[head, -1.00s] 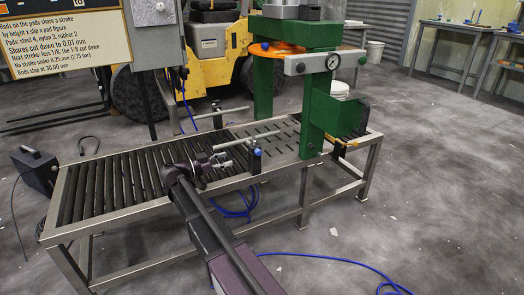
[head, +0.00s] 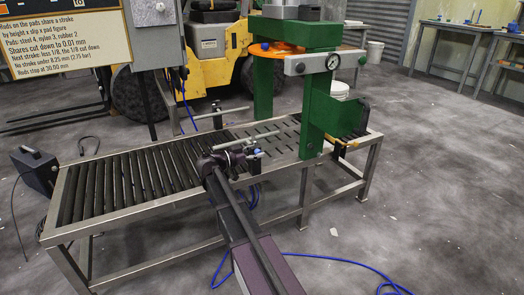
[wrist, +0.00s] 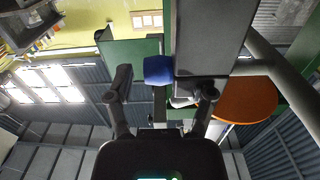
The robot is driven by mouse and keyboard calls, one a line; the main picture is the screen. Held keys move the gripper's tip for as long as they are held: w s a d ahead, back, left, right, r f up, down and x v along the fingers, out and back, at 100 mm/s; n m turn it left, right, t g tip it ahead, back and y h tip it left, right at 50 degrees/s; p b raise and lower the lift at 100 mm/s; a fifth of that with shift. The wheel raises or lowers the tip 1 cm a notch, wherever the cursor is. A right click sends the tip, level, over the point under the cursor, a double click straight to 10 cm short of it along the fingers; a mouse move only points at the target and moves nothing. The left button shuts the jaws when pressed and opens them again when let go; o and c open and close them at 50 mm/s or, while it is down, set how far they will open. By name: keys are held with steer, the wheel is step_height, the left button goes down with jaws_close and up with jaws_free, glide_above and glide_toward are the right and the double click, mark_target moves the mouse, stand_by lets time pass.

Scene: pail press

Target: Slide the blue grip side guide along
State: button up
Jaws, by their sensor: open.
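The near side guide (head: 238,143) is a pale rod on a dark post at the near edge of the roller table, beside the press. Its blue grip (head: 258,152) is small and partly hidden by my gripper (head: 243,156) in the head view. In the wrist view the blue grip (wrist: 158,70) lies between the spread fingers of my gripper (wrist: 164,88), nearer the left one. A dark plate (wrist: 215,38) and the grey rod run right of the grip. The fingers are open; I cannot tell whether either touches the grip.
The roller table (head: 120,190) leads right to the green press (head: 318,112) with its dial gauge (head: 333,62). A second guide (head: 218,117) stands at the table's far side. A blue hose (head: 350,262) lies on the floor. A yellow forklift (head: 205,65) stands behind.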

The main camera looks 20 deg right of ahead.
steer(key=shift+d, duration=0.55)
jaws_close()
steer(key=shift+w, duration=2.4)
jaws_free()
steer(key=shift+s, duration=0.1)
steer(key=shift+a, duration=0.1)
